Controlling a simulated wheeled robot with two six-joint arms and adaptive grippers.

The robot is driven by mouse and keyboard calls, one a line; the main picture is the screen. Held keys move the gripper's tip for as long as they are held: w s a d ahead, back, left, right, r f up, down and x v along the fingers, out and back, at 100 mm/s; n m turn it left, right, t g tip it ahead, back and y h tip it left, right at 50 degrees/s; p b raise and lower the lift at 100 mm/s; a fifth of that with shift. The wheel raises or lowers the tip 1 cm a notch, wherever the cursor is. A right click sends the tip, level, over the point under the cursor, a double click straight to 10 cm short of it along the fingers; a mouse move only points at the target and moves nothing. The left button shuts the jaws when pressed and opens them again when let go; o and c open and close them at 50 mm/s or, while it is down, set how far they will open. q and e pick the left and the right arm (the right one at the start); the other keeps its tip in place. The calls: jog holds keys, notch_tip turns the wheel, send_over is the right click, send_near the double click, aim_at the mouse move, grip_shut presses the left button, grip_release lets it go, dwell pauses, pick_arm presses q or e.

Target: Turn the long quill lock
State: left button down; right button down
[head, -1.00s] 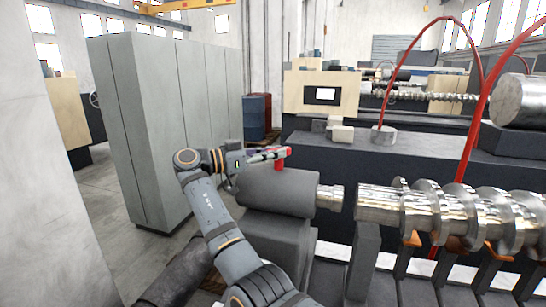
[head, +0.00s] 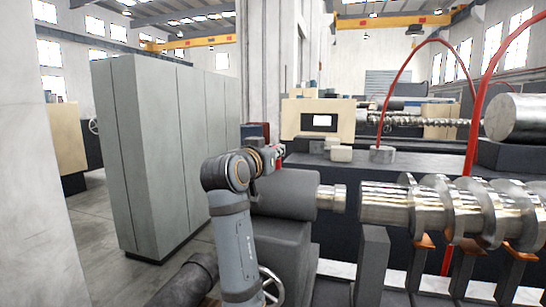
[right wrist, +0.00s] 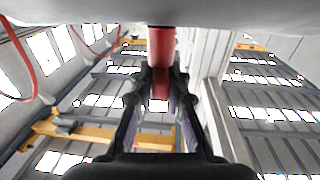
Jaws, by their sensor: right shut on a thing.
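The quill lock is a red lever (head: 283,149) on top of the grey tailstock (head: 290,197). In the head view only a small red part shows beside my right gripper (head: 275,155); my arm and gripper hide most of it. In the right wrist view the red lever (right wrist: 161,48) comes down from the top edge between the fingers of my right gripper (right wrist: 161,85), which is shut on it. How far the lever is turned cannot be told. My left gripper is not in view.
A shiny quill (head: 340,198) sticks out of the tailstock towards a large metal screw shaft (head: 440,207) on supports. A handwheel (head: 270,287) shows low behind my arm. Tall grey cabinets (head: 165,150) stand at left. Red hoses (head: 480,110) arch at right.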

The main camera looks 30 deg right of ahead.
jog(key=shift+d+n+t+y, duration=0.1)
jog(key=shift+n+t+y, duration=0.5)
jog(key=shift+t, duration=0.1)
jog(key=c, duration=1.3)
grip_release()
notch_tip(320, 180, up, 10)
jog(key=shift+f, duration=0.1)
